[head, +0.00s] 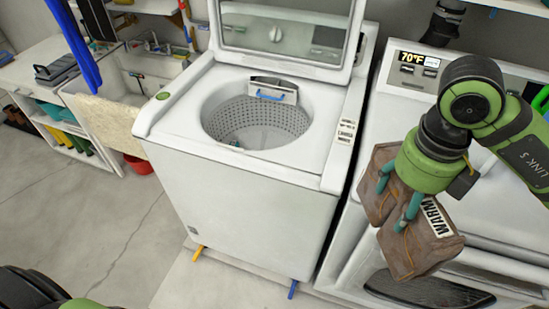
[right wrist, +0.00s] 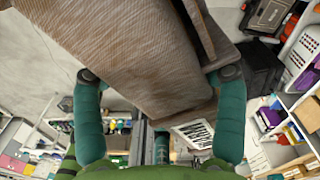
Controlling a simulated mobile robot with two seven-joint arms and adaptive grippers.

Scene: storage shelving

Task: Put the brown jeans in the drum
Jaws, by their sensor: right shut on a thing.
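The brown jeans (head: 425,250) hang as a folded bundle on the right side of the head view, with a white label reading WARM on them. My right gripper (head: 397,203) is shut on the jeans, holding them in front of the right-hand machine. In the right wrist view the jeans (right wrist: 120,60) fill the upper middle between the two teal fingers (right wrist: 160,115). The drum (head: 255,124) is the perforated tub of the open white washer, left of my right gripper. Its bottom is partly hidden. My left gripper is not in view.
The washer lid (head: 290,35) stands raised behind the drum. A second white machine (head: 345,235) with a 70°F display is on the right. A sink (head: 140,75) and a low shelf (head: 70,140) are on the left. The floor in front is clear.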

